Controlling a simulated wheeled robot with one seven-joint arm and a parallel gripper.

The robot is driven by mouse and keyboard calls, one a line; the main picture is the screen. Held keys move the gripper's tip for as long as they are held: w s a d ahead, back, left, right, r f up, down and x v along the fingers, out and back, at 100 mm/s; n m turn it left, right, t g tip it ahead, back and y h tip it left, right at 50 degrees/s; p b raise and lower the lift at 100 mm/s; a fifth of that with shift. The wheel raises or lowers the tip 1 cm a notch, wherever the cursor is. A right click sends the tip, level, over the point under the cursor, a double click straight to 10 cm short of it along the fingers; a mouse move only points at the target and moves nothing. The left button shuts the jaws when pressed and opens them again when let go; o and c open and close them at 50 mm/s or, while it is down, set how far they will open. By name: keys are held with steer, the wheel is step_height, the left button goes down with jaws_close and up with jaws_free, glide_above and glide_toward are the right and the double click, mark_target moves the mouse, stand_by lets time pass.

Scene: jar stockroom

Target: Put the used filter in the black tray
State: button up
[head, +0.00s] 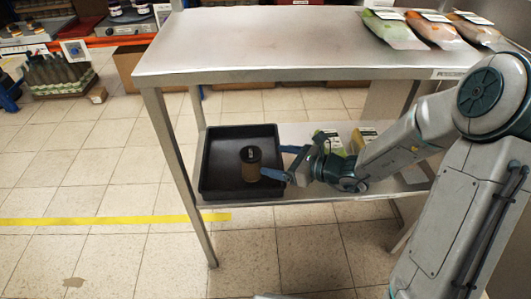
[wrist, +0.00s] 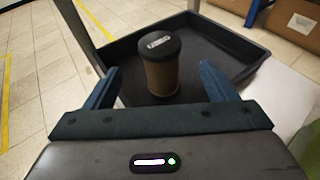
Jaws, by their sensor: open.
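The used filter (head: 250,165) is a brown cylinder with a black cap, standing upright inside the black tray (head: 212,178) on the lower shelf of the metal table. In the wrist view the filter (wrist: 162,65) stands on the floor of the tray (wrist: 235,75), with pale lettering on its cap. My gripper (head: 280,162) reaches in over the tray's right side, just right of the filter. Its two blue fingers are apart, and in the wrist view the gripper (wrist: 162,85) has the filter ahead, between and just beyond the fingertips. It holds nothing.
The table's steel top (head: 260,40) lies above the shelf, with several pouches (head: 395,30) at its right. Its front left leg (head: 180,170) stands beside the tray. Small packages (head: 328,140) lie on the shelf behind my wrist. The floor at left is mostly clear.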

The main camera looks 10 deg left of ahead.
steer(key=s+d+r+n+g+h, duration=0.1)
steer(key=s+d+n+g+h, duration=0.2)
steer(key=s+n, duration=0.35)
steer(key=s+d+r+n+g+h, duration=0.1)
steer(key=s+d+n+g+h, duration=0.2)
steer(key=s+n, duration=0.35)
steer(key=s+d+r+n+t+h, duration=0.1)
steer(key=s+d+r+n+h, duration=0.1)
steer(key=d+n+h, duration=0.2)
steer(key=s+d+r+n+t+h, duration=0.1)
steer(key=d+n, duration=0.4)
steer(key=d, duration=0.5)
steer(key=s+r+h, duration=0.1)
steer(key=s+h, duration=0.1)
steer(key=shift+s+d+r+h, duration=0.15)
steer(key=shift+d+r+h, duration=0.1)
steer(key=shift+h, duration=0.15)
